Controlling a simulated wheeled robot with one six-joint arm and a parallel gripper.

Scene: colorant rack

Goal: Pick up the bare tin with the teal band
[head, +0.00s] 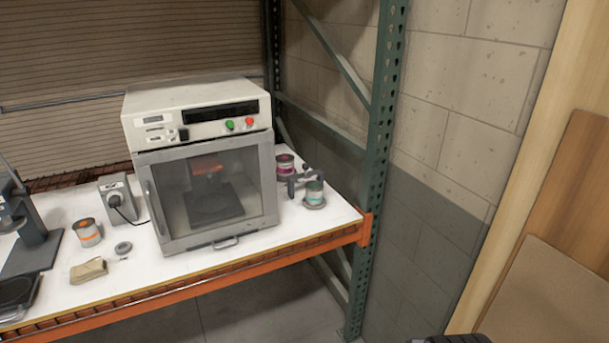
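A small metal tin with a teal band (315,192) stands upright at the right end of the white bench top (335,215), to the right of the white boxy machine. It seems to sit on a small grey round base. A tin with a magenta band (285,166) stands behind it and to the left, with a small dark fixture (296,181) between them. A tin with an orange band (87,232) stands at the left of the bench. I cannot make out my gripper in this view.
The glass-doored machine (205,165) fills the middle of the bench. A green rack upright (383,130) rises right of the teal-banded tin, and an orange beam (250,262) runs along the front. A tan block (88,270) and grey disc (123,247) lie left.

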